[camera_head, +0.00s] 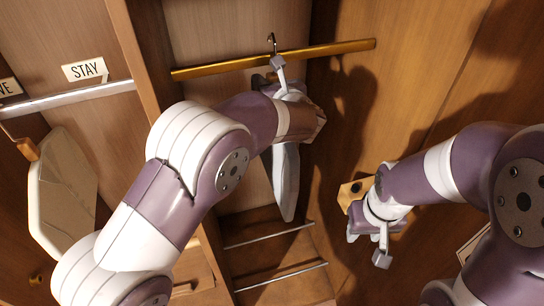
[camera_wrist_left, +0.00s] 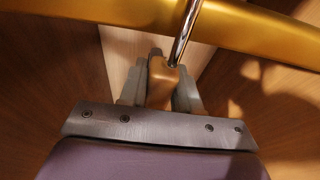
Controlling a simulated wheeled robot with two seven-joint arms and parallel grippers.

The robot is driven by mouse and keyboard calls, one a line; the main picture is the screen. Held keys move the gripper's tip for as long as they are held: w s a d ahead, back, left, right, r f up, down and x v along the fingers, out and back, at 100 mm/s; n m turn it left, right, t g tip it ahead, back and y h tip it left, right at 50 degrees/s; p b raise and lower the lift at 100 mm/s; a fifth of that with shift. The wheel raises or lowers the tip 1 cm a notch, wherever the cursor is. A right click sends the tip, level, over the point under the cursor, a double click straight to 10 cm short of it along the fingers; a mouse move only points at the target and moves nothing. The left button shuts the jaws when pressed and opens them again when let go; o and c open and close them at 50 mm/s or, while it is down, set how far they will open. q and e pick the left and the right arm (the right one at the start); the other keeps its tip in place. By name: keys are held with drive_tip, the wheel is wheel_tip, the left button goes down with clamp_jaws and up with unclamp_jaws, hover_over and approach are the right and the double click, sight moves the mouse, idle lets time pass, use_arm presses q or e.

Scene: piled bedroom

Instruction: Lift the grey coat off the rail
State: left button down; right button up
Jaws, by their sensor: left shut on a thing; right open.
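The grey coat (camera_head: 287,180) hangs below the gold rail (camera_head: 335,49), narrow and mostly hidden behind my left arm. Its hanger's metal hook (camera_head: 271,40) shows at the top of the rail. My left gripper (camera_head: 277,82) is just under the rail. In the left wrist view its fingers (camera_wrist_left: 160,88) are shut on the tan hanger neck (camera_wrist_left: 162,80), and the hook's shiny stem (camera_wrist_left: 186,35) rises from it to the rail. My right gripper (camera_head: 370,232) is open and empty, to the right of and lower than the coat.
A wooden divider (camera_head: 150,100) stands left of this bay. Beyond it, a cream garment (camera_head: 62,195) hangs from a silver rail (camera_head: 70,98) with a STAY label (camera_head: 85,70). Below the coat are shelves with metal bars (camera_head: 270,236). A brown wooden panel (camera_head: 420,90) closes the right side.

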use_arm(q)
drive_tip(key=shift+s+d+b, duration=0.2)
drive_tip(key=shift+s+b, duration=0.2)
drive_tip(key=shift+s, duration=0.25)
drive_tip(key=shift+s+d+b, duration=0.25)
drive_tip(key=shift+s+b, duration=0.2)
drive_tip(key=shift+s, duration=0.25)
drive_tip(key=shift+s+d+b, duration=0.2)
drive_tip(key=shift+s+b, duration=0.2)
drive_tip(key=shift+s, duration=0.25)
drive_tip(key=shift+s+d+b, duration=0.2)
drive_tip(key=shift+s+b, duration=0.2)
drive_tip(key=shift+s, duration=0.05)
drive_tip(key=shift+s+d+b, duration=0.2)
drive_tip(key=shift+s+b, duration=0.2)
drive_tip(key=shift+s, duration=0.3)
drive_tip(key=shift+s+d+b, duration=0.25)
drive_tip(key=shift+s+b, duration=0.15)
drive_tip(key=shift+s, duration=0.35)
drive_tip(key=shift+s+d+b, duration=0.2)
drive_tip(key=shift+s+b, duration=0.2)
drive_tip(key=shift+s, duration=0.3)
drive_tip(key=shift+s+d, duration=0.2)
drive_tip(key=shift+s, duration=0.35)
drive_tip(key=shift+r, duration=0.1)
